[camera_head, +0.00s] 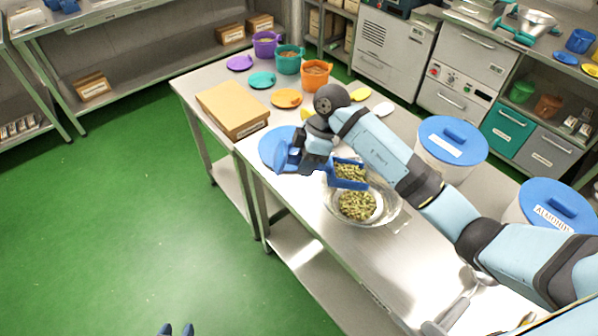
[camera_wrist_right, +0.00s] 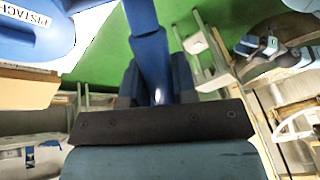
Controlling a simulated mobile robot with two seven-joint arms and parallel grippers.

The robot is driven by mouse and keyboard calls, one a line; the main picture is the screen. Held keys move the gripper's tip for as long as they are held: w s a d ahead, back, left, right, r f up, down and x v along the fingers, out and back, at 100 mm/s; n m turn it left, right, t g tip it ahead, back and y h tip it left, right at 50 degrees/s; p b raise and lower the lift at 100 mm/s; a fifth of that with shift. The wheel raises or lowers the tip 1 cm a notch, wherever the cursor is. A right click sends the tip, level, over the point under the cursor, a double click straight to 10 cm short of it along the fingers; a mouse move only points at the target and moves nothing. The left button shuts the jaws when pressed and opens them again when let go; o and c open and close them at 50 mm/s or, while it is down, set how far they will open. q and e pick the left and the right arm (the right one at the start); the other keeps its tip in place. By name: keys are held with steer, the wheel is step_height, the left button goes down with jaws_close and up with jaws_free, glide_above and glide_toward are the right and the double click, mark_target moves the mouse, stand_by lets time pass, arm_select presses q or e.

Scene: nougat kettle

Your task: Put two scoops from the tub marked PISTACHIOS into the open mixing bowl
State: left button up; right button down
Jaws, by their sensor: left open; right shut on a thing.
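The clear mixing bowl (camera_head: 394,212) stands on the steel table with a pile of pistachios (camera_head: 357,206) inside. My right gripper (camera_head: 316,158) is shut on a blue scoop (camera_head: 350,185), which holds pistachios over the far side of the bowl. The scoop's blue handle (camera_wrist_right: 151,55) runs between the fingers in the right wrist view. A blue lid (camera_head: 270,145) lies beside my right gripper. A label reading PISTACH, cut off, shows on a blue round thing (camera_wrist_right: 40,40). I cannot make out the open pistachio tub. My left gripper (camera_head: 177,331) is open and empty at the bottom edge.
A white tub with a blue lid (camera_head: 452,138) and a tub marked ALMONDS (camera_head: 553,207) stand behind my right arm. A cardboard box (camera_head: 232,108), coloured lids and several small tubs stand at the far end. Metal utensils (camera_head: 455,310) lie at the near end.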

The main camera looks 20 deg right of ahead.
steer(key=d+r+y, duration=0.1)
steer(key=d+r+y+p, duration=0.1)
steer(key=d+r, duration=0.1)
steer(key=shift+s+t, duration=0.3)
steer(key=shift+s, duration=0.05)
arm_select(q)
steer(key=r+p, duration=0.2)
steer(key=r, duration=0.1)
steer(key=r+p, duration=0.1)
steer(key=r, duration=0.1)
steer(key=shift+w+a, duration=0.1)
steer(key=shift+w, duration=0.3)
arm_select(e)
steer(key=s+d+r+n+t+y, duration=0.1)
steer(key=d+r+y, duration=0.5)
steer(key=d, duration=0.1)
steer(key=shift+s+y, duration=0.3)
steer(key=shift+y, duration=0.1)
